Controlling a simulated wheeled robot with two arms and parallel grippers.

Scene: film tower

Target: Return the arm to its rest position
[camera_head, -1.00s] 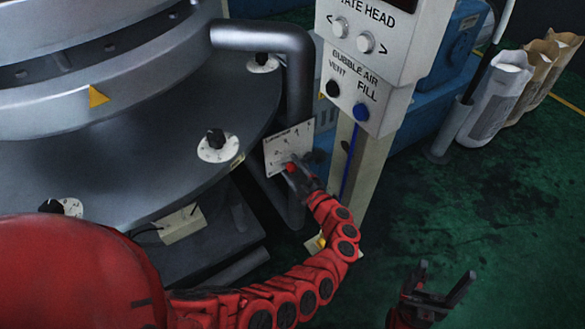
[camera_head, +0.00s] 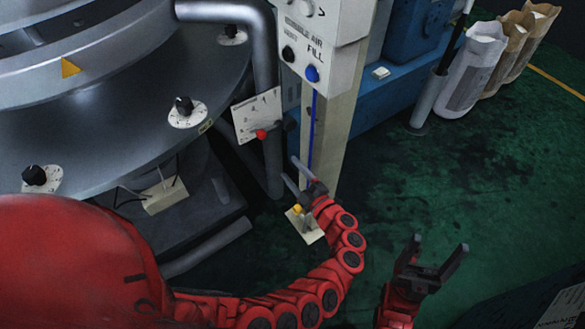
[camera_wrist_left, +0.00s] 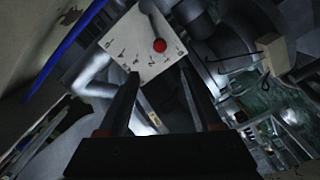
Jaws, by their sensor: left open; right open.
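My left gripper (camera_head: 303,180) is open and empty, in front of the beige post below the control box. In the left wrist view its two dark fingers (camera_wrist_left: 158,95) stand apart with nothing between them. The white dial plate (camera_head: 256,112) with a red-knobbed lever (camera_head: 262,134) is up and left of the gripper, apart from it. The plate (camera_wrist_left: 135,50) and its red knob (camera_wrist_left: 159,45) also show ahead of the fingers in the left wrist view. My right gripper (camera_head: 436,258) is open and empty at the lower right, over the green floor.
The control box (camera_head: 318,35) with black and blue buttons tops the beige post (camera_head: 335,125). A yellow-topped pedal or switch (camera_head: 297,209) lies just below my left gripper. The round grey machine (camera_head: 90,115) fills the left. Paper sacks (camera_head: 472,65) stand at the back right. Green floor is open at right.

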